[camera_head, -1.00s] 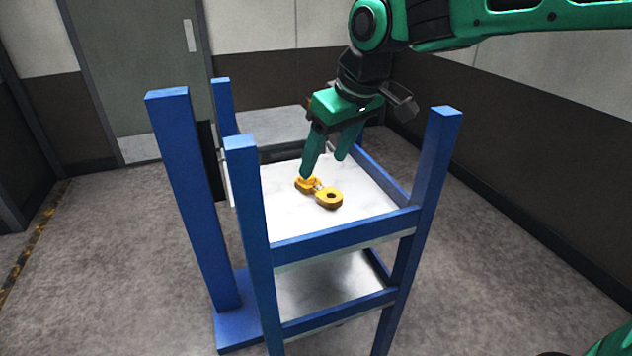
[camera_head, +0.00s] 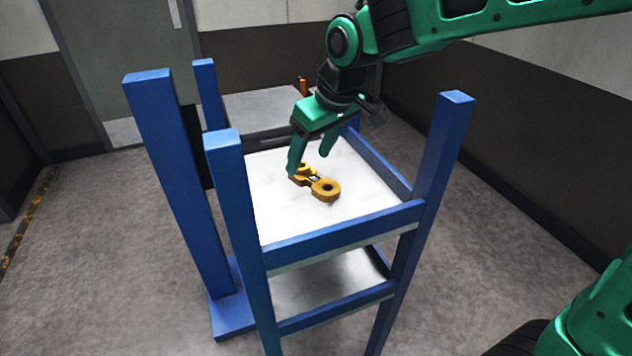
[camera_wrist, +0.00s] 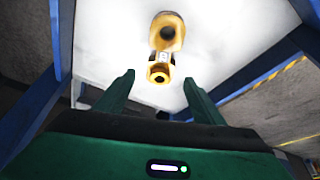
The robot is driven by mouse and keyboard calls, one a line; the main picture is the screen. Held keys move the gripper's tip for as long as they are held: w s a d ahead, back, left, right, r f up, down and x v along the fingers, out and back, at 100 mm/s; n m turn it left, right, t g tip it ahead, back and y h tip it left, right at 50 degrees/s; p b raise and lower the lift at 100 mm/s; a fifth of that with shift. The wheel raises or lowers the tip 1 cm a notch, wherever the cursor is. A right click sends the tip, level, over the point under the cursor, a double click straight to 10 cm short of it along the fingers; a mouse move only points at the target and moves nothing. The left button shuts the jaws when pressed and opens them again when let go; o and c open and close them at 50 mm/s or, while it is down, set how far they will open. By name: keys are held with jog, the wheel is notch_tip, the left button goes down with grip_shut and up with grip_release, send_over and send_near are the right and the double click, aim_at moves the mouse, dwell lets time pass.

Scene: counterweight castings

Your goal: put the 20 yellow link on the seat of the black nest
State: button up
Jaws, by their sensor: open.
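The yellow link (camera_head: 325,189) lies on the white top shelf of a blue-framed rack. It has two ringed ends joined by a short bar with a pale marking, too small to read. My gripper (camera_head: 308,163) is open and points down over the link's far end. In the wrist view the link (camera_wrist: 166,35) lies ahead of the two fingers (camera_wrist: 158,85), its smaller ring nearest and roughly midway between them. I cannot tell whether a finger touches it. The black nest is not recognisable in these frames.
The white shelf (camera_head: 290,220) is otherwise clear, bordered by blue rails (camera_head: 345,232) and upright blue posts (camera_head: 235,190). A lower shelf (camera_head: 320,283) looks empty. A grey surface (camera_head: 262,108) stands behind the rack, with a small orange item (camera_head: 303,87) near it.

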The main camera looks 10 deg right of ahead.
aim_at(306, 168)
jog(key=x, duration=0.4)
jog(key=shift+s+d+f, duration=0.1)
jog(key=shift+s+d, duration=0.05)
jog(key=shift+c, duration=0.2)
grip_shut()
